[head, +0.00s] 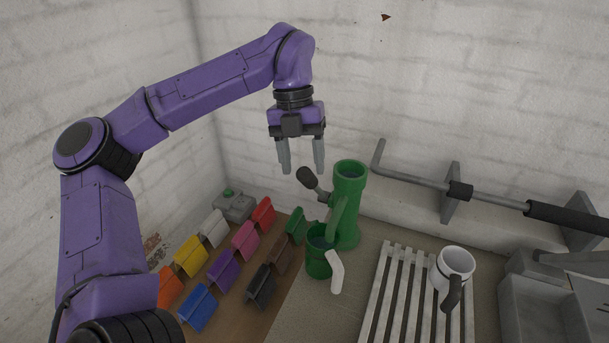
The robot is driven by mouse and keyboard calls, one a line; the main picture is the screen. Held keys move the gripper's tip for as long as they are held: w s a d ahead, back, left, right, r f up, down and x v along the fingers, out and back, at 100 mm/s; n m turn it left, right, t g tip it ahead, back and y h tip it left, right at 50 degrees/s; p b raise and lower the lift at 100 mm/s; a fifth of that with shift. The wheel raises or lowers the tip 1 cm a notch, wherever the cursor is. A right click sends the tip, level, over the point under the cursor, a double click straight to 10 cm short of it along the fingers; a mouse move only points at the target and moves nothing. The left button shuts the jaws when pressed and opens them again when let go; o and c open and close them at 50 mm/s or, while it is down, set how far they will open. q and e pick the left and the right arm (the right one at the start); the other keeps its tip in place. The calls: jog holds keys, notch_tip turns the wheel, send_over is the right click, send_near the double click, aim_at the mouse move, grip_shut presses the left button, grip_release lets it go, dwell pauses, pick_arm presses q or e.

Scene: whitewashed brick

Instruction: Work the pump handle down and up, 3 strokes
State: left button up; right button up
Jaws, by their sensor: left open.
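The green pump (348,188) stands upright near the back wall. Its handle (309,181) sticks out to the left and slants up, ending in a dark knob. My left gripper (302,170) is open, fingers pointing down. In the picture its fingertips show just above the knob; I cannot tell how far apart they are in depth. A green cup (318,262) with a white handle stands in front of the pump, at its spout. My right gripper is not in view.
Several coloured clip-like pieces (223,268) stand in rows at the left. A white slatted rack (384,290) with a white mug (456,262) is at the right. A metal bar with a black grip (562,215) runs along the wall, and a grey basin (535,308) is at far right.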

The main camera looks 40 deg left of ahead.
pick_arm(q)
jog(key=v, duration=0.7)
jog(key=shift+d, duration=0.1)
dwell(0.5)
